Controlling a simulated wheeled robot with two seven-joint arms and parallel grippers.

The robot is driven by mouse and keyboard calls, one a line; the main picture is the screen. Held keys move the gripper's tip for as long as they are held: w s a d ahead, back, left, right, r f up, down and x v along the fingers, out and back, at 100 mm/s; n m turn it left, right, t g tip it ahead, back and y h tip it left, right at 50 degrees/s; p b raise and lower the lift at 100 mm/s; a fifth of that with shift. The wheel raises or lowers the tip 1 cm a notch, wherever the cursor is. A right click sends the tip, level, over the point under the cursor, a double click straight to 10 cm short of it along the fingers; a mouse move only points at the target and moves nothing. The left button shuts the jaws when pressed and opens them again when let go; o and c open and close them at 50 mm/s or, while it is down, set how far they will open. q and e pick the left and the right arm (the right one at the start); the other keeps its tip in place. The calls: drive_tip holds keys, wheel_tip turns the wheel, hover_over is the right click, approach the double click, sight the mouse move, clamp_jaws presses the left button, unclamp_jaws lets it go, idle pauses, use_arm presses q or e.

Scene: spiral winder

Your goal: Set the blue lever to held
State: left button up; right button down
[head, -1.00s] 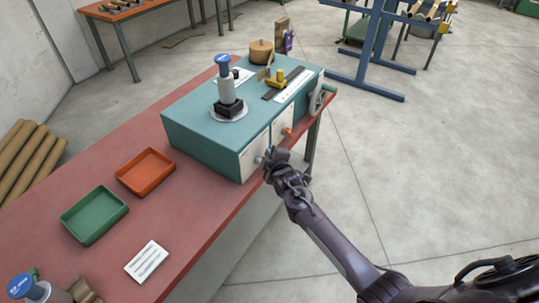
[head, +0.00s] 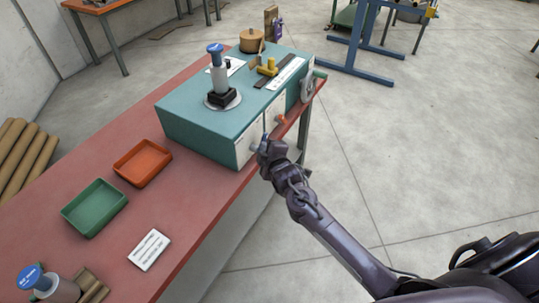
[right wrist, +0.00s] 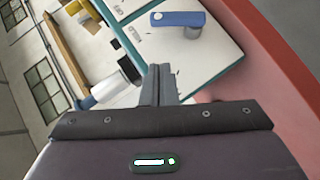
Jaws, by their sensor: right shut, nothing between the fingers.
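The blue lever (right wrist: 178,19) shows in the right wrist view as a short blue bar on a grey round hub, on a white panel of the teal machine (head: 200,134). The bar lies nearly level in that picture. In the head view the lever is small and partly behind my right gripper (head: 266,150). My right gripper is at the machine's front face. Its fingers (right wrist: 160,82) are shut and empty, apart from the lever in the wrist picture. I cannot tell the lever's setting from its labels. My left gripper is out of view.
An orange knob (head: 281,119) sits on the front face close to my right gripper. A handwheel (head: 307,88) is at the machine's right end. Orange (head: 142,164) and green (head: 95,208) trays and a white card (head: 149,250) lie on the red bench (head: 190,222).

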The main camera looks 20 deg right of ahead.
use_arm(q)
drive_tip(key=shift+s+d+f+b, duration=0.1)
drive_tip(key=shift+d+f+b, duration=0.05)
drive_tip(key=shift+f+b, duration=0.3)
use_arm(e)
drive_tip(key=shift+v, duration=2.4)
drive_tip(key=shift+a+r, duration=0.15)
drive_tip(key=shift+r, duration=0.1)
